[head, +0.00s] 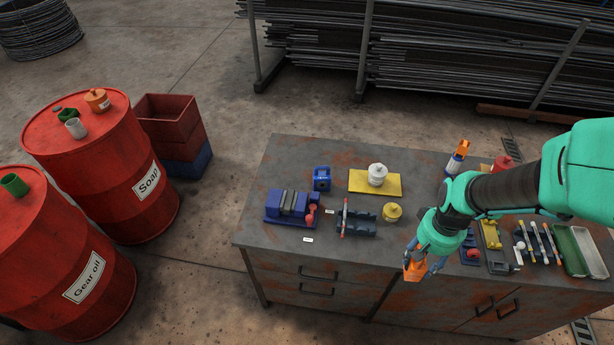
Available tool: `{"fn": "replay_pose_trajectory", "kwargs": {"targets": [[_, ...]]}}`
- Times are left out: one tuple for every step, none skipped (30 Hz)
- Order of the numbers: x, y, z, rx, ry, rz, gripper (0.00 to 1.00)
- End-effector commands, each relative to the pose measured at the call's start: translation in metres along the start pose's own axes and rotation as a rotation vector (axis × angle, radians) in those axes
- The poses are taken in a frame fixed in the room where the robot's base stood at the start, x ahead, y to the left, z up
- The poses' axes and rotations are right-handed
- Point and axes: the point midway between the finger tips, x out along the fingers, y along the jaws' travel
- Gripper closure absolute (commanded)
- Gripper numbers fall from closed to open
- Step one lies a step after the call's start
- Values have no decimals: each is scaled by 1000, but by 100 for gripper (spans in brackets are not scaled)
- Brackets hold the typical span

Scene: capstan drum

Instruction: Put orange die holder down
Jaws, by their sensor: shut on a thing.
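My gripper (418,265) is at the front edge of the workbench, at the end of my green arm, which reaches in from the right. It is shut on an orange die holder (414,271). The holder hangs low in the fingers, in front of the bench's drawer fronts in this view. I cannot tell its exact height or whether it touches the bench. Part of the holder is hidden by the fingers.
The workbench (262,235) has bare top at its front left. A blue vise (290,205), yellow plate (360,187), dark blue rack (357,224) and yellow pot (392,212) stand left of my gripper. Tools and a green tray (570,250) lie right. Red drums (105,165) stand far left.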

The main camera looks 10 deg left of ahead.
Motion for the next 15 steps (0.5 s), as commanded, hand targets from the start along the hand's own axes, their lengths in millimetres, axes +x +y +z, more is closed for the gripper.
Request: {"fn": "replay_pose_trajectory", "kwargs": {"targets": [[-8, 0, -1, 0, 4, 0, 100], [-12, 0, -1, 0, 4, 0, 100], [-16, 0, -2, 0, 4, 0, 100], [-15, -1, -5, 0, 2, 0, 100], [-16, -2, -7, 0, 2, 0, 100], [-16, -3, -10, 0, 1, 0, 100], [-17, -4, -12, 0, 1, 0, 100], [-18, -4, -15, 0, 1, 0, 100], [-19, -6, -18, -1, 1, 0, 100], [-20, -7, -20, -1, 1, 0, 100], [-20, -7, -23, -1, 1, 0, 100], [-22, -9, -27, -1, 1, 0, 100], [-23, -10, -30, -1, 1, 0, 100], [-24, -11, -33, 0, 1, 0, 100], [-25, -12, -38, 0, 1, 0, 100]]}}
